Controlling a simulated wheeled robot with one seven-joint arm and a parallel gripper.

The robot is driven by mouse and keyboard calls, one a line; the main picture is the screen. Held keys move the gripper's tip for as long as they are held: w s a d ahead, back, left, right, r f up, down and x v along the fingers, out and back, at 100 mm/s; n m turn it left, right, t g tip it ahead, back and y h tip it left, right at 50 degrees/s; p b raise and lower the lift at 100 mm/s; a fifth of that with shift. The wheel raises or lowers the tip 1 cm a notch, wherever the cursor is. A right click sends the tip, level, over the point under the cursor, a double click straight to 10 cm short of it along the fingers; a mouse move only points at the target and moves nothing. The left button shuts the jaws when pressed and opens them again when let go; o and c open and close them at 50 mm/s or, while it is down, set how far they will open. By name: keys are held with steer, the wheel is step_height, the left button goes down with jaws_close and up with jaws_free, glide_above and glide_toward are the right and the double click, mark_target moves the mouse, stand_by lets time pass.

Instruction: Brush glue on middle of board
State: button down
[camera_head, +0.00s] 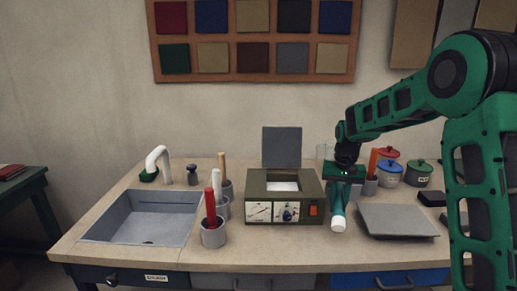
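My gripper (342,184) hangs over the bench, between the olive box device and a grey board. A short white-ended stick, which looks like a brush (338,222), extends down from it toward the front. The fingers are small and partly hidden, but they appear closed around this stick. The flat grey board (397,221) lies on the bench to the right of the gripper, slightly tilted. The brush end is left of the board and appears apart from it. I cannot make out any glue on the board.
The olive device (284,208) with a raised grey lid (282,147) stands left of the gripper. A sink (143,218) and cups with handled tools (213,235) are further left. Lidded pots (389,175) stand behind the board, and small dark blocks (432,199) lie right of it.

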steer(key=shift+w+d+r, duration=0.1)
steer(key=shift+d+r, duration=0.05)
steer(key=shift+r, duration=0.25)
steer(key=s+d+r+n+t+h, duration=0.1)
steer(key=d+r+t, duration=0.3)
steer(key=r, duration=0.5)
steer(key=s+d+r+n+t+h, duration=0.1)
steer(key=s+d+r+t+h, duration=0.2)
steer(key=r, duration=0.6)
steer(key=shift+y, duration=0.7)
steer(key=shift+w+d+f, duration=0.15)
steer(key=shift+w+f, duration=0.1)
steer(key=shift+f, duration=0.6)
steer(key=shift+w+d+f, duration=0.2)
steer(key=shift+f, duration=0.65)
steer(key=shift+w+d+f, duration=0.15)
steer(key=shift+w+f, duration=0.1)
steer(key=shift+f, duration=0.6)
